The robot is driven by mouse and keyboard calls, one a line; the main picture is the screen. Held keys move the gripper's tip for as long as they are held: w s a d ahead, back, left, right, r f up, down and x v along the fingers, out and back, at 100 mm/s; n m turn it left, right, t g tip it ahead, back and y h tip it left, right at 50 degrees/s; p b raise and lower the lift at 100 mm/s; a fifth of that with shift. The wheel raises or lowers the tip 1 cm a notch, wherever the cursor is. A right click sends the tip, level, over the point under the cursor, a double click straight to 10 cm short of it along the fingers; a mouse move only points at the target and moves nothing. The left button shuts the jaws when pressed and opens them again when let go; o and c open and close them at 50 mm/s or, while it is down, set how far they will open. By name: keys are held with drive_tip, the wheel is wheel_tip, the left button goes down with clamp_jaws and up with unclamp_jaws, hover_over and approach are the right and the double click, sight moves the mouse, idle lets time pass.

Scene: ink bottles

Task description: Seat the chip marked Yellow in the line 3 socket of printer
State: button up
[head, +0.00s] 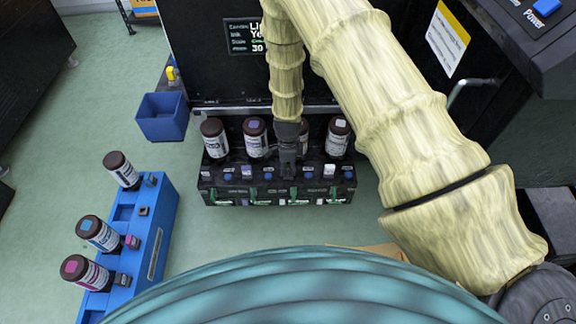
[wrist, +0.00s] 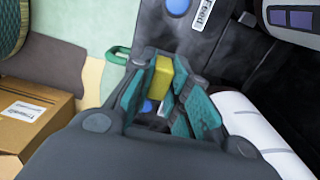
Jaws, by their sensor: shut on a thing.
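My gripper (head: 288,166) is low over the front of the black ink bay (head: 232,196) of the printer (head: 205,60), near the third bottle from the left. In the wrist view my gripper (wrist: 165,100) is shut on a small yellow chip (wrist: 160,76), held between its teal pads. A white piece and a blue spot show just below the chip between the fingers. The line 3 socket cannot be made out; the gripper covers that part of the bay in the head view. Whether the chip touches the socket cannot be told.
Several dark-capped bottles stand in the bay, one (head: 256,138) left of my gripper and one (head: 338,138) right. Green tabs line its front. A blue rack (head: 155,235) with bottles and chips stands left, below a blue bin (head: 162,117). A cardboard box (wrist: 32,115) shows in the wrist view.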

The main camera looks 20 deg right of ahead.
drive_tip(key=o, duration=0.9)
drive_tip(key=shift+r, duration=0.1)
drive_tip(key=shift+r+p, duration=3)
drive_tip(key=shift+r, duration=0.45)
drive_tip(key=shift+s+f, duration=0.1)
